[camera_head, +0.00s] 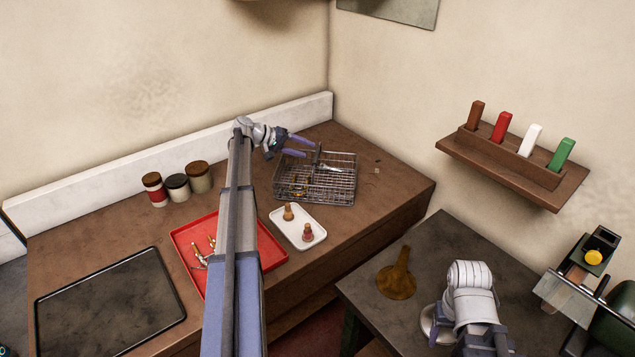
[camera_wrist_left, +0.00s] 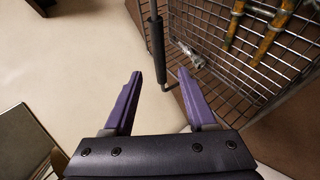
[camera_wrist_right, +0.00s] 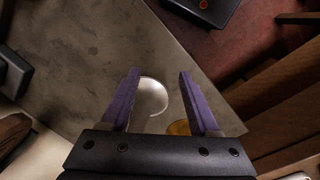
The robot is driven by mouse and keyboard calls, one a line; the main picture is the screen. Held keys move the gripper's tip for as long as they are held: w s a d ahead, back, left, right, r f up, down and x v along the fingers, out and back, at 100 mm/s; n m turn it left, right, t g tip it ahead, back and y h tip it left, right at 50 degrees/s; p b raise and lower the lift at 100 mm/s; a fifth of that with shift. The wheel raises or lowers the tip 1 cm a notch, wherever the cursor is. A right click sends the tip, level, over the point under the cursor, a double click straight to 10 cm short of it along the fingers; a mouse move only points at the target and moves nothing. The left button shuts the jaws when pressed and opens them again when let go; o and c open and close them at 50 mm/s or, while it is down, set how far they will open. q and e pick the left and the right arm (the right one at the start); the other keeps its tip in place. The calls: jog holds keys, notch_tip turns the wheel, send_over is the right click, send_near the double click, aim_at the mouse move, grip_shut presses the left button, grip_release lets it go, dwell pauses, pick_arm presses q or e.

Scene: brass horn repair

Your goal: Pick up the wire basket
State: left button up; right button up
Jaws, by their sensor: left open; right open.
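The wire basket (camera_head: 341,190) stands on the brown bench near the back corner, with brass-coloured parts inside. Its mesh and contents also show at the upper right of the left wrist view (camera_wrist_left: 232,88). My left gripper (camera_head: 308,147) is open at the basket's back edge. In the left wrist view, the basket's dark handle grip (camera_wrist_left: 155,38) lies ahead of and between the left fingertips (camera_wrist_left: 160,73); I cannot tell whether they touch it.
A white tray (camera_head: 316,241) with two small items and a red tray (camera_head: 270,262) with brass parts lie in front of the basket. Several jars (camera_head: 177,187) stand behind. A black tray (camera_head: 110,310) is at left. A brass bell-shaped piece (camera_head: 397,281) lies on the dark table.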

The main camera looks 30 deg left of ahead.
aim_at(317, 152)
pick_arm(q)
jog(key=b+x, duration=0.3)
jog(key=x, duration=0.3)
jog(key=shift+s+f, duration=0.15)
grip_shut()
dwell(0.4)
dwell(1.0)
